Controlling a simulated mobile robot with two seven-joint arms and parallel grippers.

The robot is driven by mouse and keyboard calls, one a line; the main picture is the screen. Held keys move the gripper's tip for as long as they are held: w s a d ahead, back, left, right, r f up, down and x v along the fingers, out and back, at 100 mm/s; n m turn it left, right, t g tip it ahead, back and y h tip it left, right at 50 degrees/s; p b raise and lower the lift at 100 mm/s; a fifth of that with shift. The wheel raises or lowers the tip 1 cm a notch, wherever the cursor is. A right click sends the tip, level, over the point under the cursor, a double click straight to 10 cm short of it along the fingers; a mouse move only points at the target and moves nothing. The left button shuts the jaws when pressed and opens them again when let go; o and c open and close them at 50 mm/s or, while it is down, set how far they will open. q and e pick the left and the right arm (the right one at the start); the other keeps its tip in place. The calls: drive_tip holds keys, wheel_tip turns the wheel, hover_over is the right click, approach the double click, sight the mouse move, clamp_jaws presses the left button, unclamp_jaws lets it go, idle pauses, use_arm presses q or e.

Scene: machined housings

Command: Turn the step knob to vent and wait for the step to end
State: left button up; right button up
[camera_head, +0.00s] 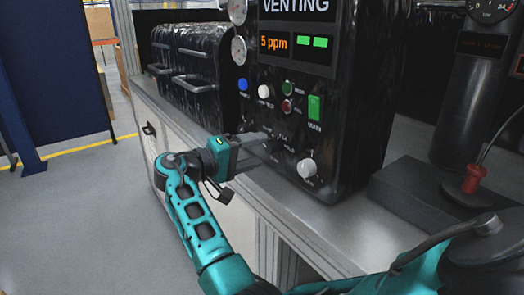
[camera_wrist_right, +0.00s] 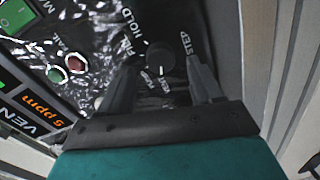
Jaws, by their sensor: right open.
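The black control cabinet (camera_head: 345,120) shows VENTING on its display (camera_head: 296,6), with an orange 5 ppm readout (camera_head: 274,43) and two green bars beside it. The dark step knob (camera_wrist_right: 160,62) shows in the right wrist view, its white mark towards the VENT label (camera_wrist_right: 165,85). My right gripper (camera_head: 262,138) is open at the panel. In the wrist view its fingers (camera_wrist_right: 163,72) stand either side of the knob, apart from it. My left gripper is not in view.
A white knob (camera_head: 306,168), a blue button (camera_head: 243,85), a white button (camera_head: 263,91) and a green switch (camera_head: 314,107) are close by on the panel. A black handled case (camera_head: 190,75) stands left on the bench. A dark cylinder (camera_head: 470,100) stands right.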

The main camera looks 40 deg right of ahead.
drive_tip(key=w+a+b, duration=0.1)
drive_tip(key=a, duration=0.8)
drive_tip(key=shift+a+r, duration=0.35)
drive_tip(key=shift+a, duration=0.05)
